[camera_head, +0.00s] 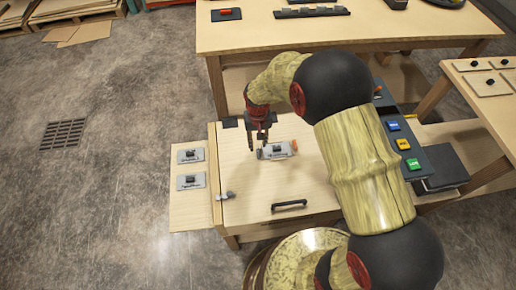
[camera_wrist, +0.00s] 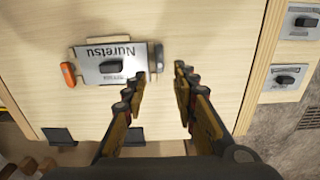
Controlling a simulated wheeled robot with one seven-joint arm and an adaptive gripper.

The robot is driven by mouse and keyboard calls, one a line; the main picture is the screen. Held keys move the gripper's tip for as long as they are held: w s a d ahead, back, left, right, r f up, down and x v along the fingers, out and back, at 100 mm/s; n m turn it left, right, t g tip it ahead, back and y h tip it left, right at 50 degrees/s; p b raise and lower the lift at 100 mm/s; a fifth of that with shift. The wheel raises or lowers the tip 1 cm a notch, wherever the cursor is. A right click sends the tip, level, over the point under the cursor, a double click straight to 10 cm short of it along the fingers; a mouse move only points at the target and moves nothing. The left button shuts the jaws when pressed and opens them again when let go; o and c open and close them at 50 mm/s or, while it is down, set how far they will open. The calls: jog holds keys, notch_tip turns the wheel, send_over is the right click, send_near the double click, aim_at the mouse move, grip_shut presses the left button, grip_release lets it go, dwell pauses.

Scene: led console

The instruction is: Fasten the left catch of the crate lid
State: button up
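My gripper (camera_head: 258,147) points down over the panel at the plate's left end. Its fingers (camera_wrist: 164,75) are apart with nothing between them.
A side board left of the panel carries two grey switch plates (camera_head: 190,155) (camera_head: 191,181). A dark console (camera_head: 410,160) with blue, yellow and green buttons stands right, partly behind my arm. A larger table (camera_head: 300,38) stands behind. Open floor lies left.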

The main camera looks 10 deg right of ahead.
aim_at(258, 150)
notch_tip(258, 150, down, 4)
jog(key=shift+f+b, duration=0.1)
jog(key=shift+b, duration=0.45)
jog(key=shift+c, duration=0.8)
grip_shut()
